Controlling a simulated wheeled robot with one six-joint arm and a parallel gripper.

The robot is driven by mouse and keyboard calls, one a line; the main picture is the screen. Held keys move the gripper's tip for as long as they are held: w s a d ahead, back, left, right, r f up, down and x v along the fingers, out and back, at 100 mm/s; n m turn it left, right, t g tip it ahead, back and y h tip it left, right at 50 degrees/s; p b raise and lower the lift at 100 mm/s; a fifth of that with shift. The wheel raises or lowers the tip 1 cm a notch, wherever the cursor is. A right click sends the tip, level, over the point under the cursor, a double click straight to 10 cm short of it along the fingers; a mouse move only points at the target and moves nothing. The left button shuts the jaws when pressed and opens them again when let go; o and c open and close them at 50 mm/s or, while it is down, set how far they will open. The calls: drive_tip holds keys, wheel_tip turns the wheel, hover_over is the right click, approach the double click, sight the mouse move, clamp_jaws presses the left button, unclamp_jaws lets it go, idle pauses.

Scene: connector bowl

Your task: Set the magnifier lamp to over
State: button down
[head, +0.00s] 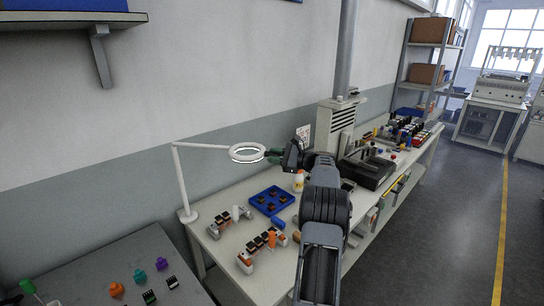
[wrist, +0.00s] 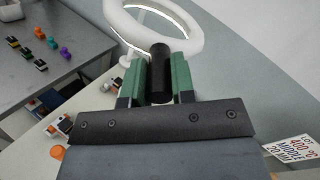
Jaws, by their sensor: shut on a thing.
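The magnifier lamp is white, with a ring head (head: 236,151), a thin arm and an upright post (head: 182,185) at the bench's back left corner. My gripper (head: 273,155) is at the ring's right side. In the wrist view the ring (wrist: 197,42) lies just beyond my gripper (wrist: 158,78). The green fingers are shut on the lamp's black handle (wrist: 160,72), one on each side. The handle is mostly hidden in the head view.
A blue tray (head: 259,205) with dark parts lies on the bench (head: 215,246), amid small orange and white connectors. A grey box with a tall pipe (head: 342,128) stands behind my arm. A grey table (head: 90,270) with coloured pieces is at the lower left. The floor at right is clear.

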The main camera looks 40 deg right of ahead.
drive_tip(key=shift+d+r, duration=0.15)
drive_tip(key=shift+r, duration=0.15)
drive_tip(key=c, duration=1.3)
unclamp_jaws()
drive_tip(key=shift+w+d, duration=0.1)
drive_tip(key=shift+w, duration=0.05)
drive_tip(key=o, duration=0.3)
drive_tip(key=shift+w+f, duration=0.1)
drive_tip(key=shift+f, duration=0.15)
drive_tip(key=shift+o, duration=0.2)
drive_tip(key=b+v, duration=0.3)
drive_tip(key=v, duration=1.1)
